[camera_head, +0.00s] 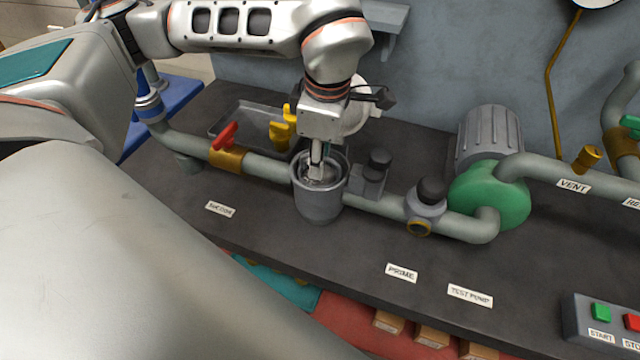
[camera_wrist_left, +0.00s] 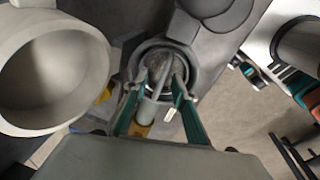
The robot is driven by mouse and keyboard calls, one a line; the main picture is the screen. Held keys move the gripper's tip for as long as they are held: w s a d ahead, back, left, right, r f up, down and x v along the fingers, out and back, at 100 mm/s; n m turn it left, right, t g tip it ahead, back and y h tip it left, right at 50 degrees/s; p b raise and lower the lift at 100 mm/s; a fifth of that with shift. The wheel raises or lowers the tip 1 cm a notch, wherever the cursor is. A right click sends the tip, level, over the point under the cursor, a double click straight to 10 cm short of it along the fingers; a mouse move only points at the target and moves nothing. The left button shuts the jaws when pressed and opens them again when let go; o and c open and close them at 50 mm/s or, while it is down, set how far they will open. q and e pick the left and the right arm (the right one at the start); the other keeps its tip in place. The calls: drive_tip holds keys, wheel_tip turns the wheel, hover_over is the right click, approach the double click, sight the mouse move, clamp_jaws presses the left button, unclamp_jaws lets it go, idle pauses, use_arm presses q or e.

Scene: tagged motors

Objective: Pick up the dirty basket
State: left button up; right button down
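A grey round strainer pot (camera_head: 319,205) stands open in the pipe line on the bench. The basket (camera_head: 318,172) sits down inside it, mostly hidden by my gripper. In the left wrist view the basket (camera_wrist_left: 160,68) shows as a mesh-like round inside the pot rim, with a thin grey handle (camera_wrist_left: 157,85) arching up. My left gripper (camera_head: 317,158) points down into the pot mouth. In the wrist view its teal fingers (camera_wrist_left: 161,92) are apart, one on each side of the handle, with gaps visible. My right gripper is not in view.
A shallow grey tray (camera_head: 240,125) lies behind the pipe.

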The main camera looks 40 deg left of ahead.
use_arm(q)
clamp_jaws()
drive_tip(key=shift+r, duration=0.15)
